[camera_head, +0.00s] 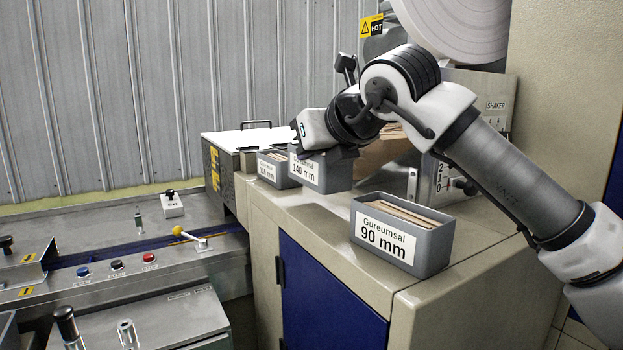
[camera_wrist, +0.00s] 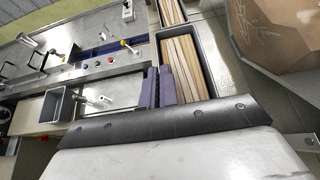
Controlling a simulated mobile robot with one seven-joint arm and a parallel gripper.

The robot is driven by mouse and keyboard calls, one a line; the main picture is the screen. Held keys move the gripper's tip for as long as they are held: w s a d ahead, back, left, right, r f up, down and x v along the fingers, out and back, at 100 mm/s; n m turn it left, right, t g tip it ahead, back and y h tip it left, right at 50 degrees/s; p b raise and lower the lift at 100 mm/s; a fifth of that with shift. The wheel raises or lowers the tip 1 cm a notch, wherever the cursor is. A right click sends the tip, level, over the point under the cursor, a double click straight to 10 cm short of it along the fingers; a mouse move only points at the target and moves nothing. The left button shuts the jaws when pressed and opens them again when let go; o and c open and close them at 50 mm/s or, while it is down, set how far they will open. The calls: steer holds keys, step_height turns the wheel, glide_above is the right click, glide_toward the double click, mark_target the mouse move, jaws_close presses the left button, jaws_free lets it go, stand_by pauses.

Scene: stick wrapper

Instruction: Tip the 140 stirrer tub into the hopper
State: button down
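The 140 stirrer tub (camera_head: 321,174) is a grey box labelled "140 mm" on the cream cabinet. It also shows in the wrist view (camera_wrist: 213,83), full of pale wooden sticks. My gripper (camera_head: 325,153) is over this tub. In the wrist view its two purple-grey fingers (camera_wrist: 160,87) are close together along the tub's left wall, one on each side, shut on that wall. I cannot tell whether the tub touches the cabinet. A brown tapered body (camera_head: 388,149), probably the hopper, stands behind it, partly hidden by my arm; it looms at upper right in the wrist view (camera_wrist: 285,35).
A 90 mm tub (camera_head: 432,262) with sticks stands on the cabinet's (camera_head: 310,215) front right. Another tub (camera_head: 277,176) stands just left of the 140 tub. A shaker panel (camera_head: 445,183) is behind to the right. A lower control bench (camera_head: 110,262) with buttons lies left.

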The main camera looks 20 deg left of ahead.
mark_target(300, 182)
steer(key=shift+f, duration=2.1)
steer(key=shift+f, duration=0.2)
steer(key=c, duration=1.7)
jaws_free()
steer(key=shift+r, duration=0.15)
